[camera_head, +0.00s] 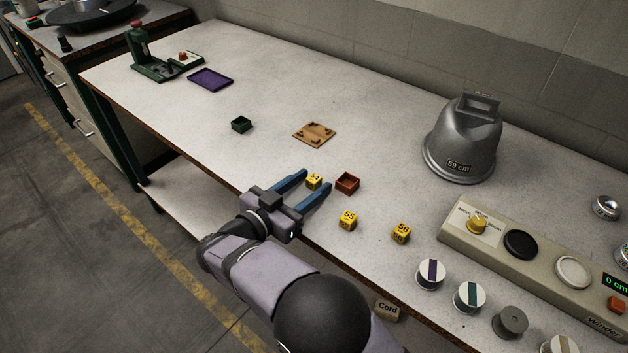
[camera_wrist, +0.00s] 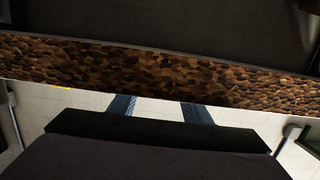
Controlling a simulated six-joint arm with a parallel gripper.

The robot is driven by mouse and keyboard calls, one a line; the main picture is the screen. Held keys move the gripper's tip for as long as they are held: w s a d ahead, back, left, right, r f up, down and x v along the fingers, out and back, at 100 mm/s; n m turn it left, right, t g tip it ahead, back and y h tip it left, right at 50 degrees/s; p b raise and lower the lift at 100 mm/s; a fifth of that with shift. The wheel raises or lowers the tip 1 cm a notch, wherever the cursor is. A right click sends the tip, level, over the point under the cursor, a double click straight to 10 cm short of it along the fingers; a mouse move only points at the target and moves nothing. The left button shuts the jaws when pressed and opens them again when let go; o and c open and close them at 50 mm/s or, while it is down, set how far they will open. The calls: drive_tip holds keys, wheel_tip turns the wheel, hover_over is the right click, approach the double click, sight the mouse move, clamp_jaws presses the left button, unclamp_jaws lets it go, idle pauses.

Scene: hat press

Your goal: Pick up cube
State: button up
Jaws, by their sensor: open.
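Three yellow numbered cubes are on the pale worktop near its front edge in the head view. One cube (camera_head: 314,181) appears between my two blue fingertips. The cube marked 55 (camera_head: 348,221) is to the right of my gripper, and another cube (camera_head: 401,233) is farther right. My gripper (camera_head: 316,179) is open and points over the front edge; I cannot tell its height above the top. In the wrist view the fingers (camera_wrist: 160,108) are spread with no cube visible between them.
A small red-brown box (camera_head: 347,183) is just beyond my fingertips. A wooden plate (camera_head: 315,134), a green box (camera_head: 241,125) and a purple tray (camera_head: 211,79) lie farther back. A grey hat form (camera_head: 462,140) and a winder panel (camera_head: 540,262) stand at right.

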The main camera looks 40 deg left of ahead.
clamp_jaws()
wheel_tip(320, 180, up, 27)
drive_tip(key=p, duration=1.6)
drive_tip(key=shift+f+p, duration=0.15)
drive_tip(key=shift+p, duration=0.25)
